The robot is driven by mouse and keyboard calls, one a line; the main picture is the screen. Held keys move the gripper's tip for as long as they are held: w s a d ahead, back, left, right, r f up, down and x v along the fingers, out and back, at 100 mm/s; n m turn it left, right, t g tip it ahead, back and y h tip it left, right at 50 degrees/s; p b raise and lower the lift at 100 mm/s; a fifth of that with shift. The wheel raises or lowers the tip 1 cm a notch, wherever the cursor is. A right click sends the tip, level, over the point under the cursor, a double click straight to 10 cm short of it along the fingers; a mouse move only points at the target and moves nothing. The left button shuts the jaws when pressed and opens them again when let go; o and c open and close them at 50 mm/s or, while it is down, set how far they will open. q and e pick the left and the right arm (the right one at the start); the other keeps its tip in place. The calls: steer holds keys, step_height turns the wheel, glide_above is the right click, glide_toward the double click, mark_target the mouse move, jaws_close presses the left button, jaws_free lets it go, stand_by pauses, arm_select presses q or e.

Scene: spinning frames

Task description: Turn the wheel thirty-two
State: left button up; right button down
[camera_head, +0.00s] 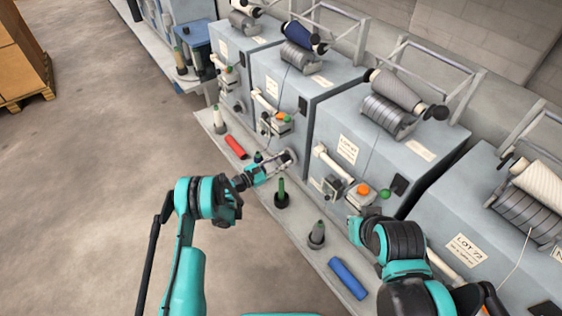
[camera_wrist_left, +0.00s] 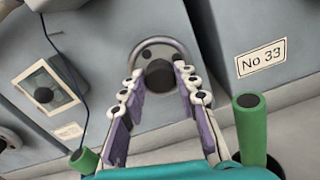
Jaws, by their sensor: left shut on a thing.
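A grey round wheel with a dark knob (camera_wrist_left: 158,76) shows in the left wrist view on a grey machine face, left of the panel with the label No 33 (camera_wrist_left: 262,58). My left gripper (camera_wrist_left: 157,92) has its pale, purple-padded fingers on either side of the dark knob and is shut on it. In the head view my left gripper (camera_head: 284,160) reaches the lower front of the second machine (camera_head: 300,85) and covers most of the wheel. My right gripper (camera_head: 356,226) is near the third machine's lower front; its fingers are too hidden to read.
A narrow ledge (camera_head: 305,238) runs along the machines. It carries a red tube (camera_head: 235,147), a green bobbin (camera_head: 281,190), a grey-green bobbin (camera_head: 317,235) and a blue tube (camera_head: 348,278). Open floor lies at left, with boxes on a pallet (camera_head: 22,55).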

stand_by(0.3)
arm_select(q)
steer(key=o, duration=1.2)
steer(key=shift+c, duration=0.2)
steer(key=v, duration=0.7)
steer(key=shift+a, duration=0.15)
steer(key=shift+s, duration=0.15)
